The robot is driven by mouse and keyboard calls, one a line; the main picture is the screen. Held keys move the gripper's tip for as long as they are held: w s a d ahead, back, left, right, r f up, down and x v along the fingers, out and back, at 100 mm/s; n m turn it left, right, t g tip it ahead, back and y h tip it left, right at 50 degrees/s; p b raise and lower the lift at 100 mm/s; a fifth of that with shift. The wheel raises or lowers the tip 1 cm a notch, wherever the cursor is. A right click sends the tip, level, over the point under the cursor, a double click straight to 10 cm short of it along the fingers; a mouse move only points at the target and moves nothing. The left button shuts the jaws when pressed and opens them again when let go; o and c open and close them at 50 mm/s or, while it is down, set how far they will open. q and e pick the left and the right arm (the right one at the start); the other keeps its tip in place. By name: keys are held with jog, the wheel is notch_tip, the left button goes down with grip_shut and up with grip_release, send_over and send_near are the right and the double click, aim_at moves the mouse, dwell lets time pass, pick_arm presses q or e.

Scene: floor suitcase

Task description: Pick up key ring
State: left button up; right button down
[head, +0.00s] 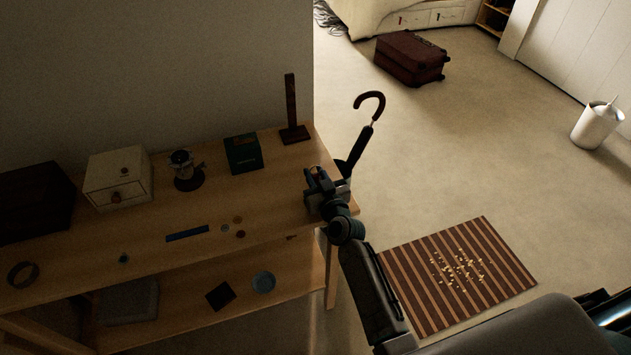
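I cannot make out a key ring for certain. My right gripper (317,176) is over the right end of the wooden table (280,205), beside the umbrella. A small reddish-orange bit shows at its fingertips, too small to identify, and I cannot tell whether the fingers are open or shut. The gripper hides the tabletop right under it. My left gripper is not in view.
On the table stand a dark box (33,202), a cream drawer box (118,178), a green box (243,153) and a dark stand (293,133). A blue strip (187,233) lies near small discs. A hooked umbrella (360,150) stands beside the table; a striped mat (410,265) lies on the floor.

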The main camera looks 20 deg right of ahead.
dwell(0.4)
jog(key=s+d+b, duration=0.1)
jog(key=s+b, duration=0.4)
jog(key=s, duration=1.3)
jog(key=shift+d, duration=0.15)
jog(key=shift+r, duration=0.15)
